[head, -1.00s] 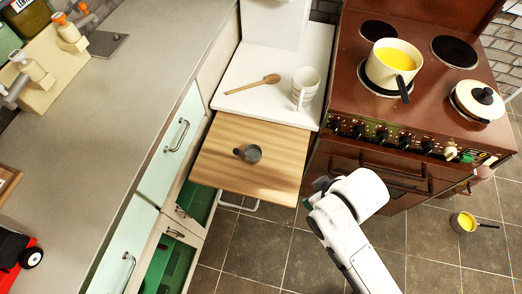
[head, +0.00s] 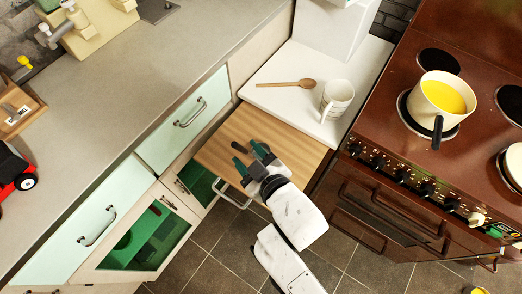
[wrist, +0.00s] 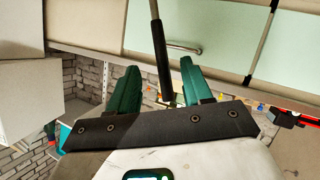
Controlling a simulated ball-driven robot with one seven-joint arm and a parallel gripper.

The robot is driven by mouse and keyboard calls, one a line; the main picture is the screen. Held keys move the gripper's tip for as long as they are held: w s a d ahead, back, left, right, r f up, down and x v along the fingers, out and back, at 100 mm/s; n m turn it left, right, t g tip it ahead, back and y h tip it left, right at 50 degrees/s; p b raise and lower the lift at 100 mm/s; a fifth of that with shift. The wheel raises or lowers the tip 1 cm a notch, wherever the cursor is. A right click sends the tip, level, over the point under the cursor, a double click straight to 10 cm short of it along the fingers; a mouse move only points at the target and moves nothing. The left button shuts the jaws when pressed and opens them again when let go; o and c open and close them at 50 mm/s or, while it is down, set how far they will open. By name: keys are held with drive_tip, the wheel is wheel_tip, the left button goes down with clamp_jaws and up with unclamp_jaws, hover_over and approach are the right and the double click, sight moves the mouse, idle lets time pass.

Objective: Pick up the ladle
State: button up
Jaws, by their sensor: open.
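The ladle is a dark grey tool above the pull-out wooden board. In the head view only a small dark part of the ladle (head: 238,146) shows just beyond my fingers; the rest is hidden behind my gripper. In the wrist view its long dark shaft (wrist: 160,50) runs down between the two green fingers, with a gap on each side. My gripper (head: 250,155) is open, with its fingers on either side of the ladle's shaft; it also shows in the wrist view (wrist: 157,68). I cannot make out the ladle's bowl.
The wooden board (head: 305,150) has bare room to the right. Behind it, a white counter (head: 300,105) holds a wooden spoon (head: 285,84) and a white mug (head: 336,97). A brown stove (head: 400,155) with a pot of yellow liquid (head: 443,97) stands right.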

sight(242, 151)
drive_tip(key=shift+p+x, duration=0.35)
drive_tip(key=shift+x, duration=2.65)
drive_tip(key=shift+s+a, duration=0.1)
drive_tip(key=shift+s, duration=0.05)
clamp_jaws()
